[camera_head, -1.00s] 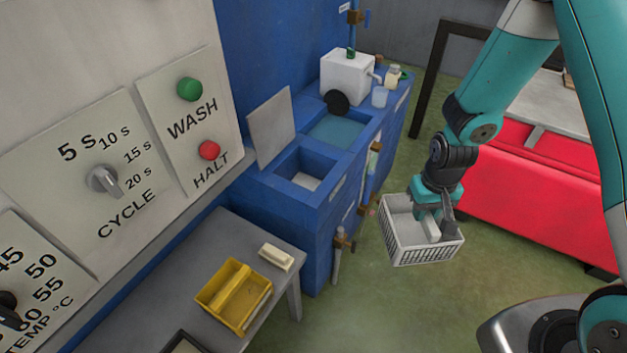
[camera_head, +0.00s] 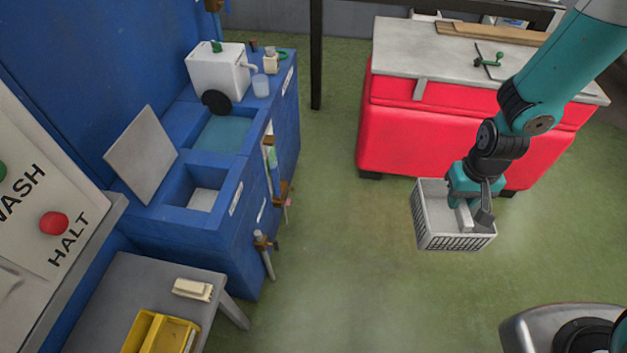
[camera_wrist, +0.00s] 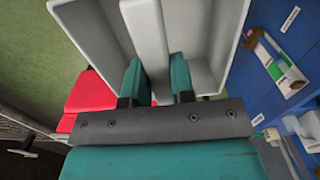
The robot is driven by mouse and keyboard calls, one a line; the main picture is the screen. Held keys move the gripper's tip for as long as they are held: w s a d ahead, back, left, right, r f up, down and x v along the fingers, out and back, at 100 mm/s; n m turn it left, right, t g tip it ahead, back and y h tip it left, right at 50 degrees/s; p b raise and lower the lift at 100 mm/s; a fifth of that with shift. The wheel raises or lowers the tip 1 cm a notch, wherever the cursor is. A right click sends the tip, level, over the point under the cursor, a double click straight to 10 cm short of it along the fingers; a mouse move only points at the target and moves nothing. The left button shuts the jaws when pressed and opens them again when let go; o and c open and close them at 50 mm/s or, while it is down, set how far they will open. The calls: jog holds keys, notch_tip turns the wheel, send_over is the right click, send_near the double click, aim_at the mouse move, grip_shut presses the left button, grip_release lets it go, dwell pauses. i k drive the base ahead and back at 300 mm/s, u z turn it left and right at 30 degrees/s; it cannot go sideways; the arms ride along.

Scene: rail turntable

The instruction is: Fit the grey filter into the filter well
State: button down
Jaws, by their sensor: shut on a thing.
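The grey filter (camera_head: 437,240) is a light grey open box with slotted sides and a bar across its middle. My gripper (camera_head: 474,214) is shut on that bar and holds the filter in the air, roughly level. In the wrist view the two teal fingers (camera_wrist: 156,78) sit on either side of the bar of the filter (camera_wrist: 216,45). The filter well (camera_head: 203,198) is likely the square opening in the blue cabinet, with a pale floor and a raised grey lid (camera_head: 141,153) beside it. The filter is well apart from it, to the right.
The blue cabinet (camera_head: 265,215) has pipes and valves on its right face. Behind the well are a water basin (camera_head: 222,134) and a white tank (camera_head: 217,72). A red cabinet (camera_head: 410,140) stands behind the filter. Green floor lies open between. A grey table (camera_head: 100,295) holds a yellow bin (camera_head: 150,335).

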aim_at(208, 209)
jog(key=z, duration=0.45)
jog(key=i, duration=1.35)
jog(key=u, duration=2.55)
jog(key=i, duration=0.5)
jog(key=u, duration=0.05)
